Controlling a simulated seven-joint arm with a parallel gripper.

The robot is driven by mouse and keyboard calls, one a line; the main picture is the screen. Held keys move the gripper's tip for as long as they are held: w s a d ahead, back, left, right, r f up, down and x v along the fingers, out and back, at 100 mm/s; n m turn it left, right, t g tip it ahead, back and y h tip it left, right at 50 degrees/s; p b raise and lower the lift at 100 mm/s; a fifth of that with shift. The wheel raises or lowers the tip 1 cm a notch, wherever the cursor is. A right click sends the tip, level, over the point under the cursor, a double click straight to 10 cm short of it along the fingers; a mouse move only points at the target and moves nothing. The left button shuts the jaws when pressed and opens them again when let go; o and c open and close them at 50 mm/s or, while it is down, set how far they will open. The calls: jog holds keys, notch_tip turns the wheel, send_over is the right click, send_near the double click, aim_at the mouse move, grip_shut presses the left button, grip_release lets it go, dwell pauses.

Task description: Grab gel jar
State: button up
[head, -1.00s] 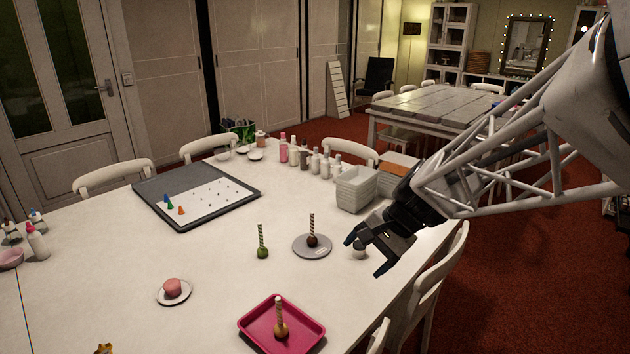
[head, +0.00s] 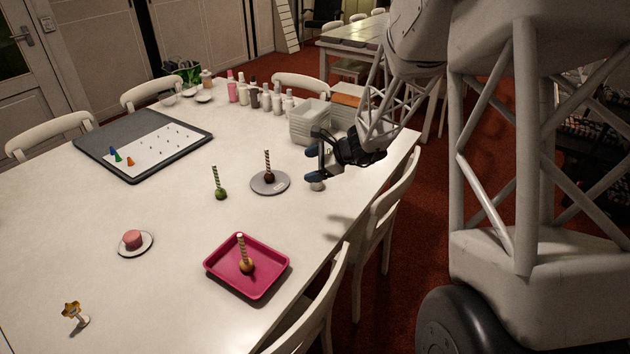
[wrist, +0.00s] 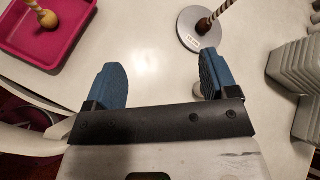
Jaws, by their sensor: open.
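A small pale jar (head: 317,185), probably the gel jar, stands on the table near its right edge, beside the grey round turntable. My gripper (head: 312,164) is open and empty, just above and behind the jar in the head view. Its lower finger partly covers the jar's top. In the wrist view my gripper (wrist: 162,65) shows two blue fingers wide apart. A pale bit of the jar (wrist: 197,90) shows beside the right finger, which hides most of it; the jar is not centred between the fingers.
The grey turntable (head: 258,187) bears a dark ball with a striped stick. A green ball with a stick (head: 220,194) stands left of it. A pink tray (head: 222,268) lies in front. Stacked grey containers (head: 309,124) stand behind my gripper. A chair (head: 385,220) is at the right edge.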

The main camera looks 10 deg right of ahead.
jog(key=w+d+f+m+t, duration=0.1)
jog(key=w+d+f+m, duration=0.1)
jog(key=w+f+m, duration=0.1)
jog(key=w+d+f+m+t, duration=0.2)
jog(key=w+d+f+m, duration=0.1)
jog(key=w+f, duration=0.3)
jog(key=w+d+f+m+t+h, duration=0.1)
jog(key=w+d+f+m, duration=0.2)
jog(key=f, duration=0.5)
jog(key=shift+w+t, duration=0.4)
jog(key=shift+w, duration=0.25)
jog(key=shift+a, duration=0.1)
jog(key=shift+x, duration=2.5)
jog(key=c, duration=1)
